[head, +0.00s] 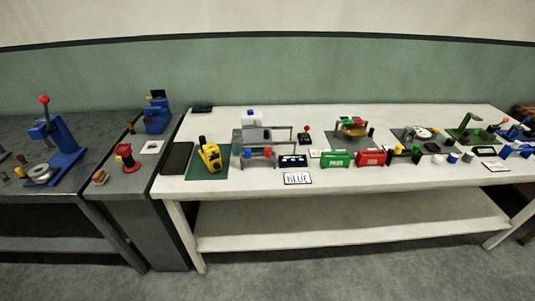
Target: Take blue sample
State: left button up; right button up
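A white card reading "BLUE" (297,178) lies at the front edge of the white table (215,184). Behind it is a dark blue box-like piece (292,160) with pale marks. To its left stands a grey frame or machine (252,136) with small blue and red parts at its front. Which piece is the blue sample I cannot tell; small blue and white pieces (467,157) also stand at the right. Neither of my grippers shows in the head view.
A green box (336,159), a red box (371,158) and a yellow device on a green mat (209,154) stand on the white table. Dark grey benches to the left hold blue presses (62,150) and a red spool (126,158). The floor in front is clear.

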aim_at(249, 155)
jog(key=i+j+z, duration=0.1)
jog(key=j, duration=0.25)
jog(key=i+j+z, duration=0.1)
jog(key=i+j, duration=0.15)
jog(key=i+j+z, duration=0.15)
jog(key=j, duration=0.3)
jog(key=i+j+z, duration=0.1)
jog(key=j, duration=0.3)
jog(key=i+j+z, duration=0.1)
jog(key=j, duration=0.3)
jog(key=i+j+z, duration=0.1)
jog(key=j, duration=0.3)
